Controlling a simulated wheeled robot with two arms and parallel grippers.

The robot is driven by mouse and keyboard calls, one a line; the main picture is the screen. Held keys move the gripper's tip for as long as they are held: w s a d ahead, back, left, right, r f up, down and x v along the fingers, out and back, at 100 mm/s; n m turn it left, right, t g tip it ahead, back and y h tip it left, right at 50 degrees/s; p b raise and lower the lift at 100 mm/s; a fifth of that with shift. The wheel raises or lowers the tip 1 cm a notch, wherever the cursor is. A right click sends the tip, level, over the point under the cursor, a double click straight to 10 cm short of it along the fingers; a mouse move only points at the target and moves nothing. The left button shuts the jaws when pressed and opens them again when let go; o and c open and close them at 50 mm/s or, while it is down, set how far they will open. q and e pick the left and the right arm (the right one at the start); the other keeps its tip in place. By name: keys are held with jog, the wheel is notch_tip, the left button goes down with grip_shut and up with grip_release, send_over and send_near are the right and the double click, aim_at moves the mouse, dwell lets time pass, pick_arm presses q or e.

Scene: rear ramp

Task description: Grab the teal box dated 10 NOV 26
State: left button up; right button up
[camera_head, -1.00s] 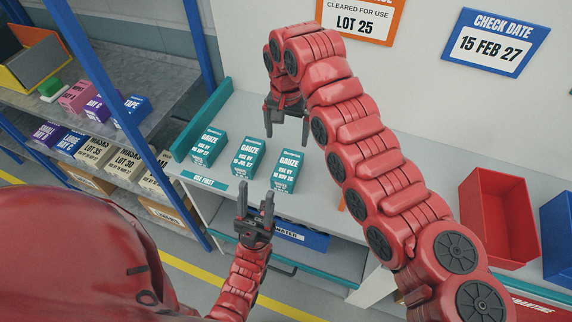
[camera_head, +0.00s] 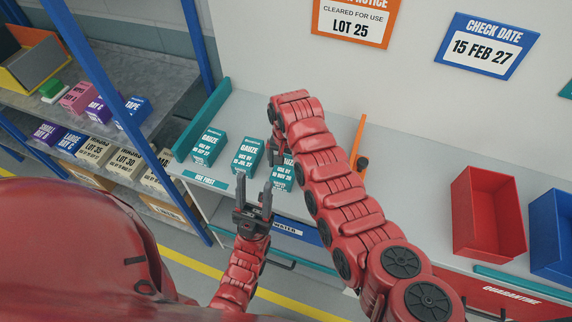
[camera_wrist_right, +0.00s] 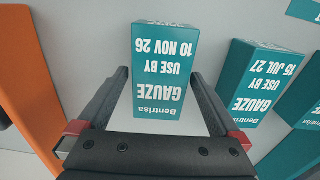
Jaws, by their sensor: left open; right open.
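The teal gauze box dated 10 NOV 26 (camera_wrist_right: 162,65) appears upside down in the right wrist view, between the two fingers of my open right gripper (camera_wrist_right: 163,80). In the head view this box (camera_head: 283,179) is the rightmost of three teal boxes, partly covered by my right arm and gripper (camera_head: 283,158). Contact between fingers and box cannot be told. My left gripper (camera_head: 255,194) is open and empty in front of the shelf, nearer the camera than the boxes.
A teal box dated 15 JUL 27 (camera_head: 246,155) stands just left of the NOV box, and another teal box (camera_head: 208,147) stands farther left. An orange divider (camera_head: 357,138) stands to the right. A red bin (camera_head: 488,215) and a blue bin (camera_head: 553,230) sit farther right.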

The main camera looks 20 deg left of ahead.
jog(key=shift+f, duration=0.55)
jog(key=c, duration=1.3)
jog(key=shift+r, duration=0.1)
jog(key=shift+c, duration=0.2)
